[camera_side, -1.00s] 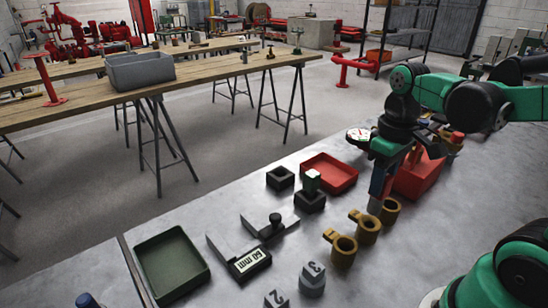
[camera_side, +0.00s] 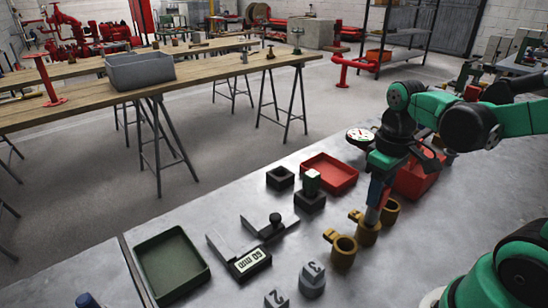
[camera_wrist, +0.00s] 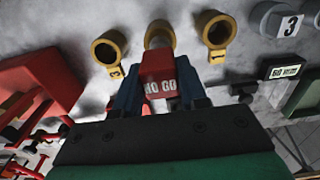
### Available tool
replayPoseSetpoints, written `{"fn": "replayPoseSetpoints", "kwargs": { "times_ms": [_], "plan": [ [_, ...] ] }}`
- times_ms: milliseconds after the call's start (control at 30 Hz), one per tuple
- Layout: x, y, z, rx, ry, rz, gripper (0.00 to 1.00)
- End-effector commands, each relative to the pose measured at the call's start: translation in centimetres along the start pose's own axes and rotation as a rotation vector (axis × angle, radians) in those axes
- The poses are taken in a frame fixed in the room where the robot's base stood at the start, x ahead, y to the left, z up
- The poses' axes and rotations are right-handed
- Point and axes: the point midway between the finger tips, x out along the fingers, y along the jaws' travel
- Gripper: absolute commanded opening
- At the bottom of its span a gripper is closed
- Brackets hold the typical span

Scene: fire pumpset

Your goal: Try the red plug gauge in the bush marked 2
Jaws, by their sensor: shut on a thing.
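My gripper (camera_side: 380,188) is shut on the red plug gauge (camera_wrist: 160,84), whose red handle reads "NO GO" in the wrist view. The gauge's grey end (camera_side: 372,214) points down at the mouth of the middle brass bush (camera_side: 367,232). I cannot tell how deep it sits there. That bush's tag is hidden behind the gauge in the wrist view.
Grey cylinders marked 3 (camera_side: 313,280) and 2 (camera_side: 277,299) stand near the front. A caliper (camera_side: 248,262), a dark green tray (camera_side: 172,266), a red tray (camera_side: 330,172) and a red bin (camera_side: 418,180) are on the metal bench. Black blocks stand by the red tray.

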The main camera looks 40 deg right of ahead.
Motion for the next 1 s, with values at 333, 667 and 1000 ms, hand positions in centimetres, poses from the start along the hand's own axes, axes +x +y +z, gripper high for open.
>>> {"fn": "replayPoseSetpoints", "kwargs": {
  "times_ms": [333, 667, 1000],
  "plan": [
    [0.1, 0.0, -0.01, 0.0, 0.0, 0.0, 0.0],
    [0.61, 0.01, -0.04, 0.0, 0.0, 0.0, 0.0],
    [0.92, 0.01, -0.05, 0.0, 0.0, 0.0, 0.0]
  ]
}}
